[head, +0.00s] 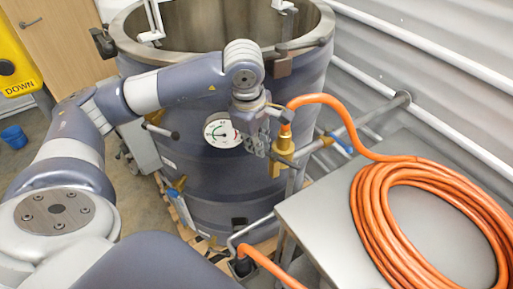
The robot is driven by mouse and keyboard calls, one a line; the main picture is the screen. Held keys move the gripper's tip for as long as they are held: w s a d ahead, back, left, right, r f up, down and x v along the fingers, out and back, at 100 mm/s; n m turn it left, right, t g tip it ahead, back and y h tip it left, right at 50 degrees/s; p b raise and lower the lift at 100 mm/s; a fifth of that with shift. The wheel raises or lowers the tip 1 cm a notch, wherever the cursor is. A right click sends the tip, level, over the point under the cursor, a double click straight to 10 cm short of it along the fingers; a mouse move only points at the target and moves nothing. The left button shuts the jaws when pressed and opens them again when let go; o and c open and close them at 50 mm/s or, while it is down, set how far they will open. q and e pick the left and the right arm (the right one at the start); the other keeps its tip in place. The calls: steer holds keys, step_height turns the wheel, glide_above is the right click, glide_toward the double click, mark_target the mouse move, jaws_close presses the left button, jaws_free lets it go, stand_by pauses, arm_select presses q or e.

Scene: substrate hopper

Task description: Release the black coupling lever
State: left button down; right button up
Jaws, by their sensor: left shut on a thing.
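The orange hose (330,102) ends in a coupling on top of a brass fitting (283,150), to the right of the round gauge. My left gripper (262,146) is right beside this coupling, on its left side, with its fingers pointing down. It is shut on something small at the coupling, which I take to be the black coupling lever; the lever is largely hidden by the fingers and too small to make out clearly. My right gripper is not in view.
The large grey vat (205,185) with a round gauge (221,133) stands behind my left arm. A metal table (315,215) with a coiled orange hose (375,225) is at the right. A blue-handled valve (340,143) and pipe are close to the coupling.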

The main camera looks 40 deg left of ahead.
arm_select(q)
steer(key=shift+w+f+m+b, duration=0.15)
steer(key=shift+w+m+b, duration=0.1)
steer(key=shift+m+b, duration=0.3)
steer(key=shift+r, duration=0.2)
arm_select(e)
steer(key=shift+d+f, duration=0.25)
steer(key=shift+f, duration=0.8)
arm_select(q)
steer(key=c, duration=1.7)
jaws_free()
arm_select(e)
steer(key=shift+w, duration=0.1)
arm_select(q)
steer(key=r, duration=0.4)
steer(key=s+r, duration=0.1)
steer(key=r, duration=0.3)
steer(key=s+r, duration=0.1)
steer(key=r, duration=0.2)
steer(key=shift+s+r, duration=0.15)
steer(key=shift+r, duration=0.25)
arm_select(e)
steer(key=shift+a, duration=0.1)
arm_select(q)
steer(key=shift+f, duration=0.1)
